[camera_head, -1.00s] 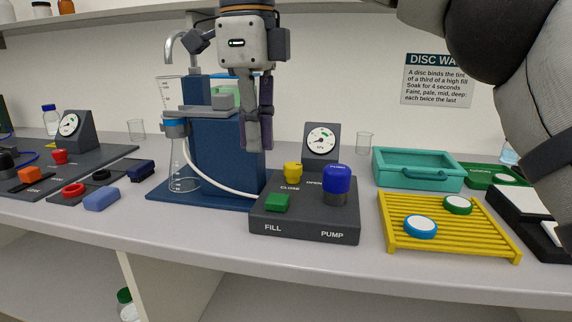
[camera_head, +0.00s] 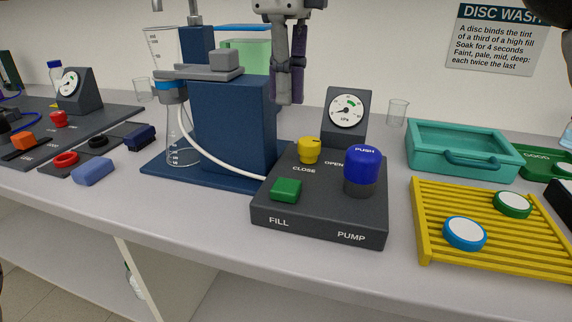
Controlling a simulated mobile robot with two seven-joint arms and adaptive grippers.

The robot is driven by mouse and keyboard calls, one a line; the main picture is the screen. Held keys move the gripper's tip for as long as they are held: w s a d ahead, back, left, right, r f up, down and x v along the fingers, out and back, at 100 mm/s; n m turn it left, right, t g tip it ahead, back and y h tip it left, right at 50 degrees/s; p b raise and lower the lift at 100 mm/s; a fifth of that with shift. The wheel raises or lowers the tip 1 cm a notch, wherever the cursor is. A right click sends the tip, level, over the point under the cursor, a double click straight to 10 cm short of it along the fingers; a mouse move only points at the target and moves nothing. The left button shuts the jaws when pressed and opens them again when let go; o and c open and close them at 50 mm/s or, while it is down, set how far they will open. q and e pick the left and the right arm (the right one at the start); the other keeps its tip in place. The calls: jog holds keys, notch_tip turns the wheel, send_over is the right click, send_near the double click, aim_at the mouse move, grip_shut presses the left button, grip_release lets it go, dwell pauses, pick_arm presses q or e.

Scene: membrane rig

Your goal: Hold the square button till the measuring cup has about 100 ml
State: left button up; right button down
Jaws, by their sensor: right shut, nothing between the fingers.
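The square button is a green block (camera_head: 286,189) on the dark control box (camera_head: 319,224), above the word FILL. The measuring cup (camera_head: 163,50) is clear with marks. It stands on the blue rig (camera_head: 233,115) above a conical flask (camera_head: 178,135). I see no clear liquid level in it. My right gripper (camera_head: 289,99) is shut and empty. It hangs fingers down in front of the back wall, above and behind the control box, touching nothing there. My left gripper is out of view.
The box also carries a yellow knob (camera_head: 308,151), a blue PUSH button (camera_head: 362,167) and a gauge (camera_head: 346,111). A yellow rack (camera_head: 487,242) with discs and a teal tray (camera_head: 463,150) stand to the right. A white hose (camera_head: 219,166) runs to the flask.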

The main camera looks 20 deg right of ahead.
aim_at(285, 182)
notch_tip(285, 182, down, 13)
jog(key=shift+r, duration=0.15)
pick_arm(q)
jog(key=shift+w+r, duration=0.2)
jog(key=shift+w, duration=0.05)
pick_arm(e)
jog(key=shift+w, duration=0.1)
